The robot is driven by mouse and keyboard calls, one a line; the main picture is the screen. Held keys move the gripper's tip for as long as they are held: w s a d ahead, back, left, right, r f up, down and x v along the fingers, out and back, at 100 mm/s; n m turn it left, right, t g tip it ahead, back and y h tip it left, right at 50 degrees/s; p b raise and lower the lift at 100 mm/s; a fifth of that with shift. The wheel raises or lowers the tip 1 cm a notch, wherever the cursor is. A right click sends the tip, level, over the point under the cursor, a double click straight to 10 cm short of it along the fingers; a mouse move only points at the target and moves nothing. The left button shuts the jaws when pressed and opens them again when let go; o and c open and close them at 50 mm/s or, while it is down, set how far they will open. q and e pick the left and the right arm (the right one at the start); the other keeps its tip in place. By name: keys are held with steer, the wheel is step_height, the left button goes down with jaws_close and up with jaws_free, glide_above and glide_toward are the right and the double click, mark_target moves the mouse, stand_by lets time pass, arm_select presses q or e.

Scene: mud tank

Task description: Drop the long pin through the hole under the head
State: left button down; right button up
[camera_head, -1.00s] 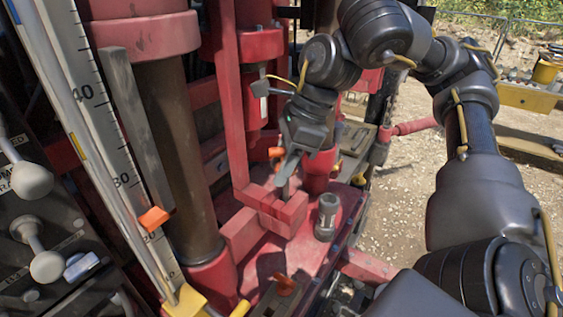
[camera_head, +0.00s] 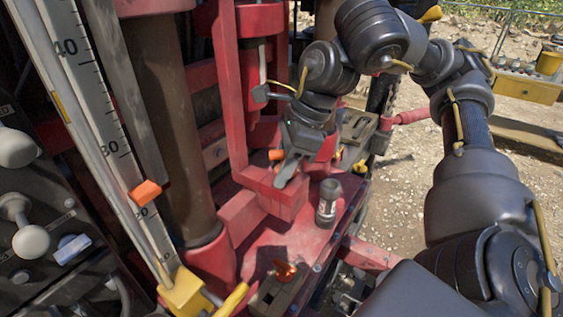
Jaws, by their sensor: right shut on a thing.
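My right gripper (camera_head: 288,165) reaches down from the upper right to the red bracket (camera_head: 266,192) beside the mast. Its grey jaws are shut on the long pin, which is mostly hidden by the jaws and the bracket. A small orange piece (camera_head: 276,155) shows just left of the jaws; I cannot tell if it is part of the pin. The hole under the head cannot be made out, nor whether the pin is in it. My left gripper is not in view.
A brown column (camera_head: 165,120) and a marked scale (camera_head: 95,110) rise at left. White-knobbed levers (camera_head: 28,241) stand at far left. Gravel lies beyond.

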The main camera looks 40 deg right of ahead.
steer(key=shift+s+d+f+b, duration=0.1)
steer(key=shift+s+f+b, duration=0.2)
steer(key=shift+f, duration=0.3)
steer(key=shift+s+f+b, duration=0.2)
steer(key=shift+s+f, duration=0.05)
steer(key=shift+f, duration=0.35)
steer(key=o, duration=1)
steer(key=shift+w+r, duration=0.15)
steer(key=shift+r, duration=0.4)
steer(key=shift+o, duration=0.6)
steer(key=r, duration=0.1)
steer(key=d+r+p, duration=0.1)
steer(key=r, duration=0.1)
steer(key=shift+w, duration=0.2)
steer(key=p+v, duration=0.2)
steer(key=v, duration=0.6)
steer(key=shift+s+r+p, duration=0.3)
steer(key=shift+s, duration=0.1)
steer(key=shift+w+a, duration=0.1)
